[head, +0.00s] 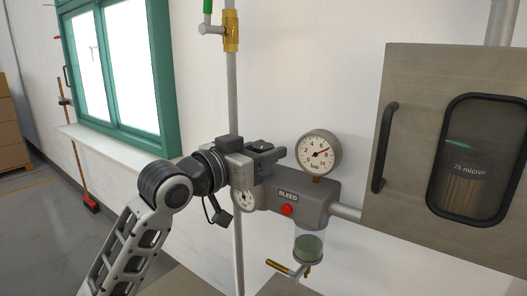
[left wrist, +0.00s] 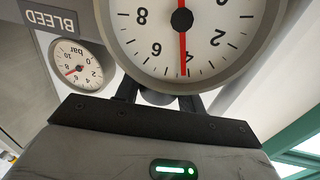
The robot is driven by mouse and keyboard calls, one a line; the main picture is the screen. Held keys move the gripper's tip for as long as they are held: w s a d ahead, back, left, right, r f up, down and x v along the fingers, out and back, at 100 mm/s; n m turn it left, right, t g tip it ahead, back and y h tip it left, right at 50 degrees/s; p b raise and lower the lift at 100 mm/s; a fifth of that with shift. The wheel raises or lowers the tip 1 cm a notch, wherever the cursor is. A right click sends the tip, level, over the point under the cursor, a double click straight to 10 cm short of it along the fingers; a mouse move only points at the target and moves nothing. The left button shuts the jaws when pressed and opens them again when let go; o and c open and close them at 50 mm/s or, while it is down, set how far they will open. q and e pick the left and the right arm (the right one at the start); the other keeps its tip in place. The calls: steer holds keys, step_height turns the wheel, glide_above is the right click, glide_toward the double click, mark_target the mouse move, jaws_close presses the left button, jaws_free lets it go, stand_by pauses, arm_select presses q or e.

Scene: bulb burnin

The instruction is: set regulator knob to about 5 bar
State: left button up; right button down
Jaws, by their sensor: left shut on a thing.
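My left gripper (head: 268,155) is at the top of the grey regulator body, just left of the block marked BLEED. It is shut on the regulator knob, which its jaws largely hide in the head view. In the left wrist view, a grey rounded bit of the knob (left wrist: 158,97) shows between the fingers. The regulator gauge (left wrist: 183,35) appears upside down and large there, its red needle close to the 4 mark. In the head view this gauge (head: 243,196) is partly hidden under the gripper. My right gripper is in neither view.
A second gauge (head: 318,153) on the block reads about 7 bar. A red button (head: 287,210) and a clear bowl (head: 309,243) are close by. A cabinet (head: 400,145) with a black handle stands right. A vertical pipe (head: 232,95) runs behind the gripper.

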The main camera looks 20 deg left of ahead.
arm_select(q)
steer(key=shift+m+g+h+b, duration=0.55)
steer(key=shift+m+g+h, duration=0.45)
steer(key=shift+h, duration=0.5)
steer(key=shift+m+h, duration=0.3)
steer(key=shift+m, duration=0.1)
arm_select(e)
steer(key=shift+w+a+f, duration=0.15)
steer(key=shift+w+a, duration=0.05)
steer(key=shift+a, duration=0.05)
arm_select(q)
steer(key=o, duration=1)
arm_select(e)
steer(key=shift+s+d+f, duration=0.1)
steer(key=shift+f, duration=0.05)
